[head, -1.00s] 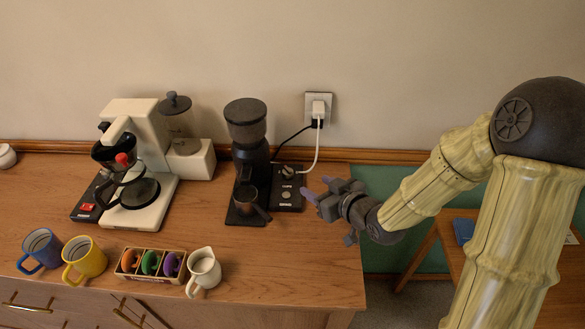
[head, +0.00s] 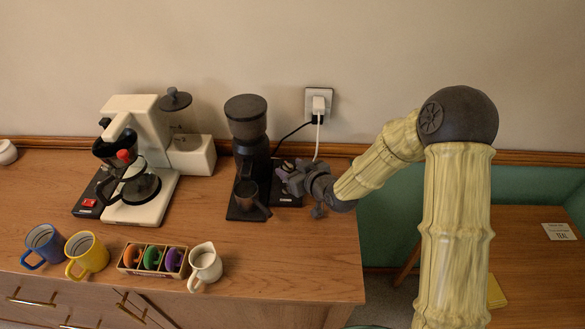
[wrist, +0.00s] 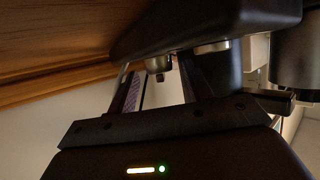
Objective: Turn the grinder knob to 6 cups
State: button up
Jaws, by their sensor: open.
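The black coffee grinder (head: 250,150) stands on the wooden counter with a low dark control panel (head: 289,200) at its right. My gripper (head: 284,174) is over the back of this panel and hides the knob in the head view. In the wrist view, the panel (wrist: 205,18) appears tilted at the top. The small metallic knob (wrist: 158,63) shows between my two spread fingers, and a round silver button (wrist: 212,46) is beside it. My gripper is open; whether a finger touches the knob is unclear. The knob's setting cannot be read.
A white outlet (head: 319,101) with plugged cords is behind the panel. A cream coffee maker (head: 130,118) stands left. Mugs (head: 88,255), a pod box (head: 152,274) and a white pitcher (head: 204,264) line the front. The counter's front right is clear.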

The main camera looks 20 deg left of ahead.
jog(key=shift+c, duration=0.2)
jog(key=c, duration=0.9)
jog(key=shift+s+a+f+m+t+h+b, duration=0.15)
jog(key=shift+m+t+h+b, duration=0.2)
jog(key=shift+b, duration=0.4)
jog(key=shift+c, duration=0.2)
jog(key=m+t+h+b, duration=0.1)
jog(key=m+h+b, duration=0.1)
jog(key=shift+s+a+t+b, duration=0.15)
jog(key=shift+a+t+b, duration=0.05)
jog(key=shift+t+b, duration=0.15)
jog(key=m+h, duration=0.1)
jog(key=m+t+h, duration=0.1)
jog(key=m, duration=0.1)
jog(key=shift+s+a+t+h, duration=0.1)
jog(key=shift+a+t+h, duration=0.15)
jog(key=shift+t, duration=0.05)
jog(key=shift+r+m+h, duration=0.2)
jog(key=shift+m+h, duration=0.65)
jog(key=shift+h, duration=0.25)
